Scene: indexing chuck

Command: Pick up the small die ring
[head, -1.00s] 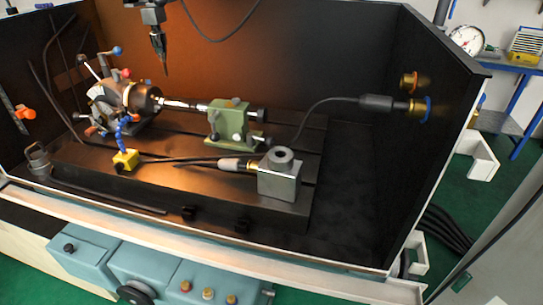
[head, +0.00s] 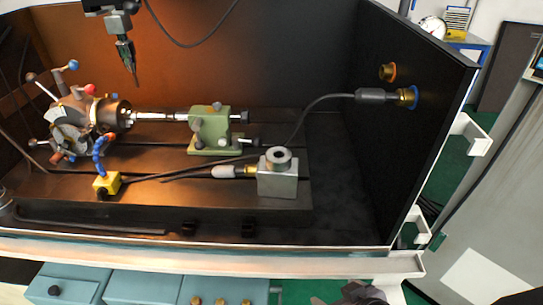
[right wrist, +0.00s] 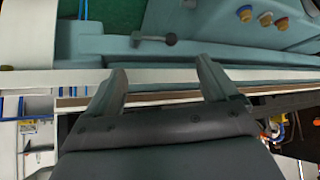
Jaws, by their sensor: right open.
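A small grey ring with a dark hole, which looks like the die ring (head: 279,155), sits on top of a grey metal block (head: 278,182) on the machine bed in the head view. My right gripper (head: 348,294) shows only in part at the bottom edge of the head view, in front of the enclosure's front edge and well short of the ring. In the right wrist view my right gripper (right wrist: 161,70) is open, with nothing between its fingers. The ring is not in that view. My left gripper is not in view.
A chuck (head: 95,118) and a green tailstock (head: 210,130) stand behind and left of the block. A yellow base (head: 106,184) with a blue hose is at left. A cable with a plug (head: 385,96) runs to the right wall (head: 425,125). The floor right of the block is clear.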

